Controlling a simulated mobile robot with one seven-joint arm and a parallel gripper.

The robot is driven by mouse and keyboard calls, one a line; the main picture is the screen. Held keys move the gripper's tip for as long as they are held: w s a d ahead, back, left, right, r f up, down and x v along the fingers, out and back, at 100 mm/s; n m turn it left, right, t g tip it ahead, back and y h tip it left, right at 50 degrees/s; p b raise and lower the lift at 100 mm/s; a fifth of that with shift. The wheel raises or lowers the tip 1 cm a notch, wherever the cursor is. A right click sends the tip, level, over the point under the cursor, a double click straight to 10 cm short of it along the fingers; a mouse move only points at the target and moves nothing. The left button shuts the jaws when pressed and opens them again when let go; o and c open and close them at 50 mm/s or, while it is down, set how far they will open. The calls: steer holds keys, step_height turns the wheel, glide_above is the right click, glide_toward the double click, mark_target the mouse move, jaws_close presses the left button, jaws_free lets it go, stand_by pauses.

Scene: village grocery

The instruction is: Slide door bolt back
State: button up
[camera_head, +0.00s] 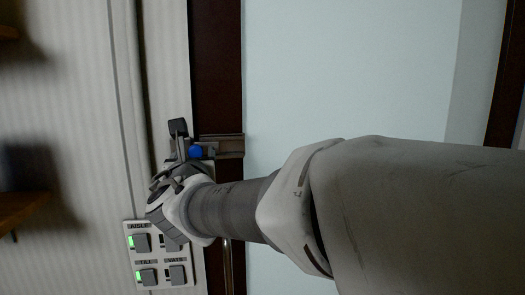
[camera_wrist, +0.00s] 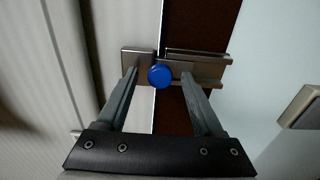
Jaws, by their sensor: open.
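The door bolt (camera_wrist: 203,73) is a metal slide on the dark door frame strip, with a round blue knob (camera_wrist: 160,76) on it. A metal plate (camera_wrist: 137,63) sits at its left end on the pale wall side. In the head view the blue knob (camera_head: 196,152) shows beside my gripper (camera_head: 184,143), and the bolt track (camera_head: 228,146) lies to its right. In the wrist view my gripper (camera_wrist: 158,85) is open, with one finger on each side below the knob. The knob lies between the fingertips, near them; I cannot tell whether either touches it.
A switch panel (camera_head: 158,256) with several switches and green lights is on the wall below my gripper in the head view. A pale blue door panel (camera_head: 340,70) fills the right. A metal block (camera_wrist: 301,106) shows at the right in the wrist view.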

steer(key=shift+w, duration=0.1)
jaws_close()
stand_by(0.3)
stand_by(1.1)
